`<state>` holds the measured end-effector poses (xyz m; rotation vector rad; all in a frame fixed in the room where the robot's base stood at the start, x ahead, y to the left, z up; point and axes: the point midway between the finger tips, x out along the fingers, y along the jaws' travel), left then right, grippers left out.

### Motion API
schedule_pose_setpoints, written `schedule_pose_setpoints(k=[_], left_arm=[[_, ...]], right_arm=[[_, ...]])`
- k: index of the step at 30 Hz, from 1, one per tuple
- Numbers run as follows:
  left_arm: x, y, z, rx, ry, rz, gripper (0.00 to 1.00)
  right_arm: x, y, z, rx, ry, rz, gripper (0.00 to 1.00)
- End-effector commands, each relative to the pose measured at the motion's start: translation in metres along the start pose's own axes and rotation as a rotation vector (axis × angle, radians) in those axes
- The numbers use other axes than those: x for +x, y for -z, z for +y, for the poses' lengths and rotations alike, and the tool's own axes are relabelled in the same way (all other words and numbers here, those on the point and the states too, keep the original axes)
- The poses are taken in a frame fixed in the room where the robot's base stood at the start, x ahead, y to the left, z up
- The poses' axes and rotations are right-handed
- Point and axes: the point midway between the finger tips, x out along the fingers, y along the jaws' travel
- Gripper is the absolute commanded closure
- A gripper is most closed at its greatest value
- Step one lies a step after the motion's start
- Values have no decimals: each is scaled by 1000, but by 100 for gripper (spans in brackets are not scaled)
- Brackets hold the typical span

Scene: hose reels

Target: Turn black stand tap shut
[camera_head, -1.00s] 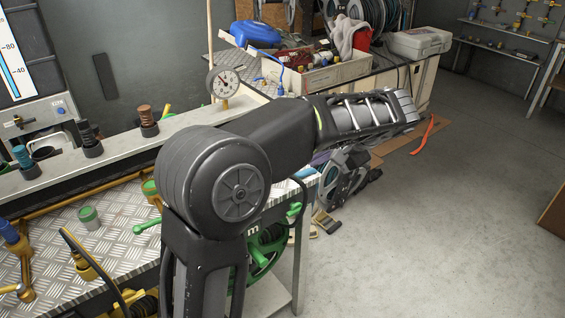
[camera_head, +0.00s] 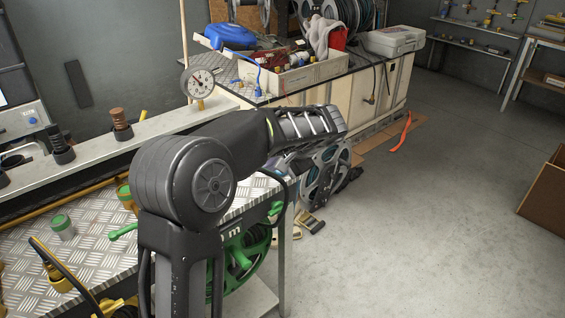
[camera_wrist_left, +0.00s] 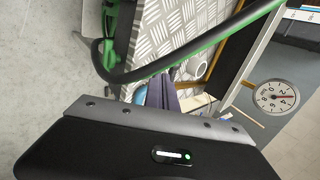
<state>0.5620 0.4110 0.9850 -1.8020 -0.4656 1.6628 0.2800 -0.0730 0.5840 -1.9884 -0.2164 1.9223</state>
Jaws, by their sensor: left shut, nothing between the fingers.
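My left arm rises from the bottom of the head view, and its gripper (camera_head: 335,118) points right and away, shut and empty. It hangs in front of a reel with grey spokes and a dark frame (camera_head: 325,178), hiding part of it. I cannot pick out the black stand's tap in either view; the arm may cover it. The left wrist view shows a dark housing of my own along the bottom, with no fingertips visible. A black hose (camera_wrist_left: 185,60) crosses that view beside a green frame (camera_wrist_left: 108,40). My right gripper is not in view.
A treadplate bench (camera_head: 95,245) lies at left, with a green reel (camera_head: 243,262) at its end. A dial gauge (camera_head: 198,82) stands behind; it also shows in the left wrist view (camera_wrist_left: 274,97). A tool-filled wooden box (camera_head: 300,75) sits further back. Floor at right is mostly clear.

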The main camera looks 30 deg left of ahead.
Motion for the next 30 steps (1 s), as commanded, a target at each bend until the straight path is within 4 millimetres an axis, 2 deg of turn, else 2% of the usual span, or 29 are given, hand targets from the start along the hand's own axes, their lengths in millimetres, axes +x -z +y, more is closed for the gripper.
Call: schedule_pose_setpoints(k=[6,17,23,30], left_arm=[[16,0,-12,1,0,-1,100],[18,0,-14,2,0,1,100],[29,-3,-21,70,-1,63,100],[29,-4,-24,84,0,68,100]], right_arm=[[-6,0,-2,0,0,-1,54],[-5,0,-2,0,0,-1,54],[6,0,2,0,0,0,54],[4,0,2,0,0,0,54]])
